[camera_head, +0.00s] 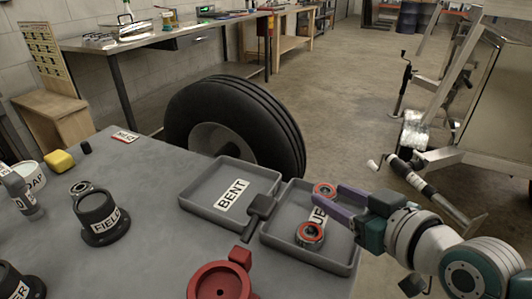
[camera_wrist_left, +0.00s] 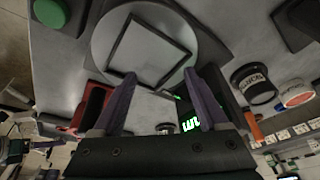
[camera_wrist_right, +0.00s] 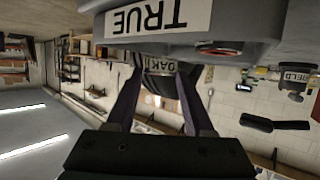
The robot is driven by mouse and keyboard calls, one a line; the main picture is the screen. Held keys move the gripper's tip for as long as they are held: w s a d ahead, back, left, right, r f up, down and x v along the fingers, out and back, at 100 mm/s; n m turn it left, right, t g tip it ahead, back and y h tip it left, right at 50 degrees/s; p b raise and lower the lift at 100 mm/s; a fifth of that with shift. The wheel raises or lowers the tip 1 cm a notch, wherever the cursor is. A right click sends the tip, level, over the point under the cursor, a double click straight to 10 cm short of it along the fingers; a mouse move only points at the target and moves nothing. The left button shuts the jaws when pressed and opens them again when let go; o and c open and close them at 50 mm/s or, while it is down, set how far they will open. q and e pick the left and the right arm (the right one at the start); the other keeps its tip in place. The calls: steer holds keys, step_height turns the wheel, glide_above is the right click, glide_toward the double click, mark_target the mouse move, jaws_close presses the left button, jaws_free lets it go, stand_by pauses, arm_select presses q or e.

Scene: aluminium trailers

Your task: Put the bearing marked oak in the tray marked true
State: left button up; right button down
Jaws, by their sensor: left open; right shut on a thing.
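The tray marked TRUE (camera_head: 345,267) is grey and shallow; its label is partly covered by my right gripper in the head view, but reads TRUE upside down in the right wrist view (camera_wrist_right: 155,20). Another red-ringed bearing (camera_head: 310,235) sits in this tray. My left gripper (camera_wrist_left: 158,85) is open and empty.
The empty tray marked BENT (camera_head: 206,203) stands left of the TRUE tray, with a dark mallet-like tool (camera_head: 258,214) by its edge. A dark holder marked FIELD (camera_head: 102,218) and a red round fixture (camera_head: 220,282) stand on the table. A large tyre (camera_head: 240,122) stands behind.

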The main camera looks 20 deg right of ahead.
mark_target(332, 224)
arm_select(q)
steer(key=shift+f+b, duration=0.4)
steer(key=shift+f, duration=0.35)
arm_select(e)
steer(key=shift+f, duration=1.35)
arm_select(q)
steer(key=shift+f, duration=0.1)
arm_select(e)
steer(key=shift+f, duration=0.15)
arm_select(q)
steer(key=shift+f, duration=0.1)
arm_select(e)
steer(key=c, duration=0.7)
jaws_free()
steer(key=shift+f, duration=0.1)
steer(key=shift+c, duration=0.2)
arm_select(q)
steer(key=shift+w, duration=0.1)
arm_select(e)
steer(key=o, duration=0.5)
steer(key=shift+c, duration=0.2)
arm_select(q)
steer(key=shift+a+r, duration=0.1)
steer(key=shift+r, duration=0.1)
arm_select(e)
steer(key=shift+r, duration=0.2)
